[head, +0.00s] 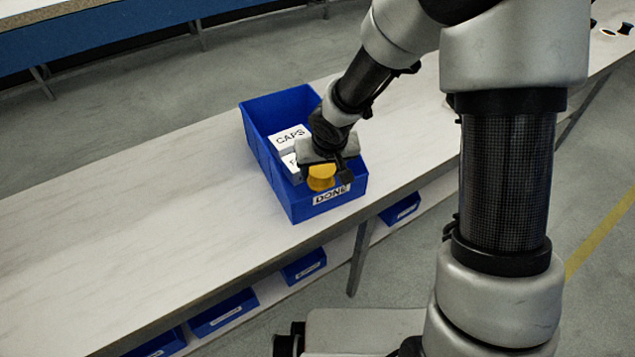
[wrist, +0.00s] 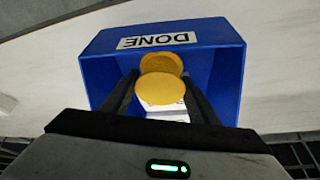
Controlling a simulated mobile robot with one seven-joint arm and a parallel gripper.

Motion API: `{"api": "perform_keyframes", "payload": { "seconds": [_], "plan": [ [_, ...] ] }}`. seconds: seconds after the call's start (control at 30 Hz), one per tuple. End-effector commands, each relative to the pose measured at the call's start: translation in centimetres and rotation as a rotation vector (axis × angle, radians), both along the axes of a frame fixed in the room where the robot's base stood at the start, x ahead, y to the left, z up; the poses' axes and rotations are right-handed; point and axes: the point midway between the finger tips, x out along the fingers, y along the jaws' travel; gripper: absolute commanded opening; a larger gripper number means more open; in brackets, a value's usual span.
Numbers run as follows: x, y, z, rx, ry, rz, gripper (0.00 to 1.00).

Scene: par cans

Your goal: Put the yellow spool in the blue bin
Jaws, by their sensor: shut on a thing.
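The yellow spool (head: 321,178) is held between the fingers of my gripper (head: 325,172), over the front part of the blue bin (head: 292,209). The bin stands on the bench and has a "DONE" label on its front. In the wrist view the yellow spool (wrist: 162,88) sits between the two dark fingers of my gripper (wrist: 160,95), with the blue bin (wrist: 220,75) around and beyond it. My gripper is shut on the spool. I cannot tell how far the spool is above the bin floor.
White boxes, one marked "CAPS" (head: 289,138), lie inside the bin. The long pale bench (head: 130,220) is clear to the left of the bin. Labelled blue bins (head: 224,312) stand on a shelf below. Small spools (head: 625,28) show at the far right end.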

Motion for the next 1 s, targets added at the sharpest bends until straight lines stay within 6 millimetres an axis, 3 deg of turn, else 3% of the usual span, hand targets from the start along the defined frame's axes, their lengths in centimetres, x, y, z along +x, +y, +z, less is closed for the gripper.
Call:
{"api": "perform_keyframes", "payload": {
  "seconds": [0.4, 0.83, 0.87, 0.93, 1.0],
  "plan": [
    [0.0, 0.0, -4.9, -0.001, 0.0, 0.002, 0.27],
    [0.1, -0.1, -5.5, 0.0, -0.001, -0.001, 0.27],
    [0.0, -0.1, -5.3, -0.001, -0.001, 0.0, 0.59],
    [0.0, -0.1, -5.3, 0.0, -0.001, -0.001, 0.71],
    [0.0, -0.1, -5.3, 0.0, -0.001, -0.001, 0.73]
  ]
}}
